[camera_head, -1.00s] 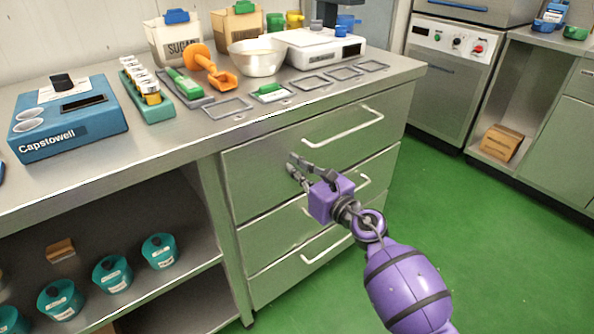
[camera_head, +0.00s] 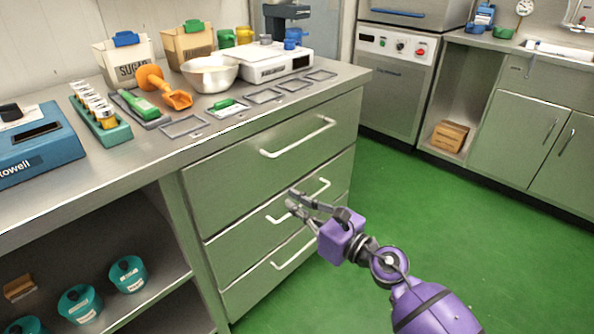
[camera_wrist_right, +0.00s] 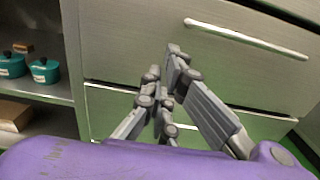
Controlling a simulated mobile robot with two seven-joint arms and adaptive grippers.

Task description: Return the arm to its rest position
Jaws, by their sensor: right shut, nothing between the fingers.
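My right arm (camera_head: 430,305), purple with dark bands, reaches in from the lower right in the head view. Its gripper (camera_head: 291,202) is in front of the drawer unit, near the middle drawer's handle (camera_head: 318,190); I cannot tell whether it touches. In the right wrist view the gripper (camera_wrist_right: 165,65) has its fingertips close together, with nothing between them, below the top drawer's handle (camera_wrist_right: 245,38). The drawers look closed. My left gripper is not in view.
The steel counter (camera_head: 150,165) carries a white bowl (camera_head: 209,75), a scale (camera_head: 275,64), an orange scoop (camera_head: 176,98) and sugar bins. Teal pots (camera_head: 128,275) stand on the shelf below. The green floor (camera_head: 440,215) to the right is clear.

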